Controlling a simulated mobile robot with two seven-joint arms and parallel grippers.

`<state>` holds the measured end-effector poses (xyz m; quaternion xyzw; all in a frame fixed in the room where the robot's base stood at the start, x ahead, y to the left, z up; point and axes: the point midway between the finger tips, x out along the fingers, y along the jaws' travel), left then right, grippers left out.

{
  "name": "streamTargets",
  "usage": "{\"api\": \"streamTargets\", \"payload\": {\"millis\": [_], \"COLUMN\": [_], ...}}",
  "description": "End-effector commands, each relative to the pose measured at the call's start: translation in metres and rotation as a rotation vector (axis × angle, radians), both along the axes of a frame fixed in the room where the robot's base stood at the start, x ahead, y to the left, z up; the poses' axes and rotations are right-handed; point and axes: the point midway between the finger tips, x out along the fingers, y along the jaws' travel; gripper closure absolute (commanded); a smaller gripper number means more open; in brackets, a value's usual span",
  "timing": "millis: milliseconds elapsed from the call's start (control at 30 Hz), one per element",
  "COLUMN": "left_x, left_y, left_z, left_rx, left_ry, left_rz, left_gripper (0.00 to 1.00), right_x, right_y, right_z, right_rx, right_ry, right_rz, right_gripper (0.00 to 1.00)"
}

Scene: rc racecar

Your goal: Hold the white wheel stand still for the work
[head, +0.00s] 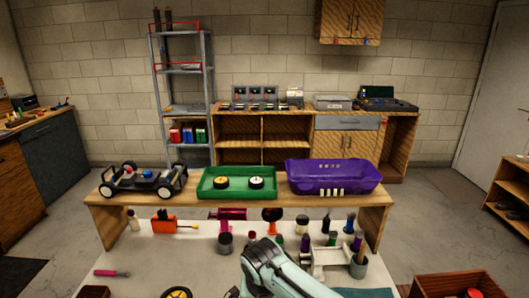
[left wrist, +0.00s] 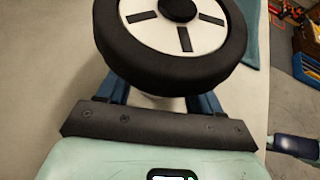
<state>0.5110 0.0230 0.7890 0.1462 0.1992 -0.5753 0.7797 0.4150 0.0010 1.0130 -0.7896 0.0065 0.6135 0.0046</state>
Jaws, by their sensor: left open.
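In the left wrist view a wheel (left wrist: 236,45) with a black tyre and a pale hub fills the top middle. My left gripper (left wrist: 158,98) is open, its two blue fingers reaching under the wheel on either side. The tyre hides the fingertips. A pale patch shows between the fingers below the tyre; I cannot tell whether it is the white wheel stand or the table. The head view shows part of a black-tyred wheel (head: 177,292) at its bottom edge. A pale teal arm of mine enters there at bottom centre, but neither gripper's fingers show.
A wooden shelf holds a car chassis (head: 145,181), a green tray (head: 212,190) with two wheels and a purple bin (head: 333,176). Bottles and tools stand below. A white rack (head: 327,258) and red-brown crate (head: 455,287) are at right. The left table area is mostly clear.

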Motion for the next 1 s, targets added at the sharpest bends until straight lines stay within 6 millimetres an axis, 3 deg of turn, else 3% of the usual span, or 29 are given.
{"api": "streamTargets", "payload": {"millis": [300, 500, 1000], "left_x": [-0.017, -0.025, -0.027], "left_y": [0.058, 0.081, 0.088], "left_z": [0.032, 0.046, 0.05], "left_rx": [0.004, 0.002, 0.001], "left_ry": [-0.001, -0.001, -0.001], "left_rz": [0.004, 0.001, 0.0], "left_gripper": [0.35, 0.35, 0.35], "right_x": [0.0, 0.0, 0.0], "right_y": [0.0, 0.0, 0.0], "right_z": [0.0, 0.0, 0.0], "right_rx": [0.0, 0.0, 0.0], "right_ry": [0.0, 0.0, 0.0], "right_rz": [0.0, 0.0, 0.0], "right_gripper": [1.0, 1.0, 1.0]}}
